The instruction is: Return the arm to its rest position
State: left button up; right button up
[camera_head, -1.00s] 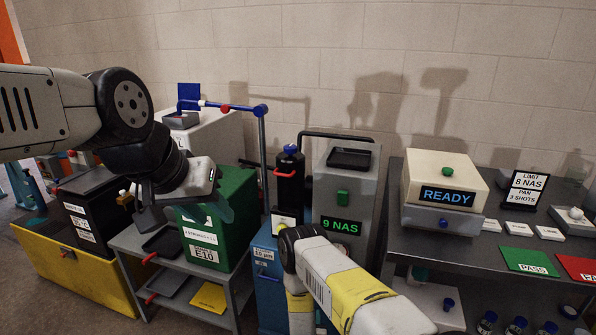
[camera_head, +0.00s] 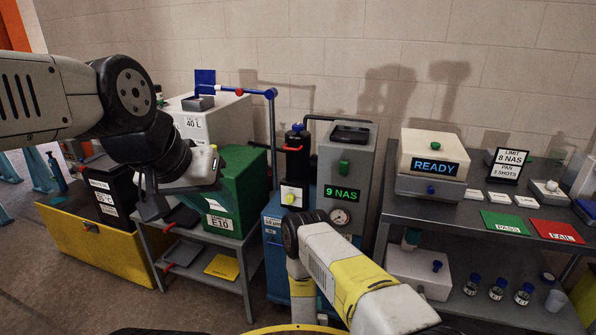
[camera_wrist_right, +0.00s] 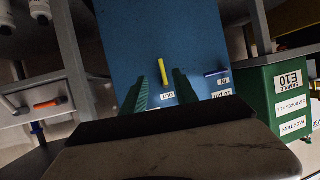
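My left gripper (camera_head: 180,205) hangs at the left of the head view, in front of the black container and the green box. Its fingers look apart and nothing shows between them, though they are dark and partly hard to make out. My right arm (camera_head: 345,275), white and yellow, is bent at the lower middle; its gripper is hidden in the head view. In the right wrist view my right gripper (camera_wrist_right: 160,92) shows two green ridged fingers standing apart, empty. Behind them is the blue cabinet (camera_wrist_right: 115,40) with a yellow lever (camera_wrist_right: 165,70).
The green E10 box (camera_head: 245,180) stands on a small grey shelf stand. A yellow bin (camera_head: 110,255) is at left. The grey 9 NAS unit (camera_head: 345,165) is centre. The right bench holds the READY device (camera_head: 432,165), with green and red cards and bottles below. Floor shows at lower left.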

jog(key=w+r+g+y, duration=0.1)
jog(key=w+r, duration=0.3)
jog(key=r, duration=0.5)
jog(key=w+a+r+m+g, duration=0.1)
jog(key=w+r, duration=0.4)
jog(key=r, duration=0.4)
jog(key=w+r+g+y, duration=0.1)
jog(key=w+r, duration=0.3)
jog(key=r, duration=0.5)
notch_tip(320, 180, up, 12)
jog(key=s+d+y, duration=0.1)
jog(key=s, duration=0.2)
jog(key=s+d+r+n+g+y, duration=0.15)
jog(key=s+d+r, duration=0.25)
jog(key=s+r, duration=0.95)
jog(key=s+d+r+n+g, duration=0.1)
jog(key=s+d+r, duration=0.1)
jog(key=s, duration=0.8)
jog(key=s+d+r+g, duration=0.1)
jog(key=s+d+r, duration=0.2)
jog(key=s, duration=0.8)
notch_tip(320, 180, up, 2)
jog(key=shift+d+r+n+g+h, duration=0.1)
jog(key=shift+d+n+g+h, duration=0.15)
jog(key=shift+n+g+h, duration=0.15)
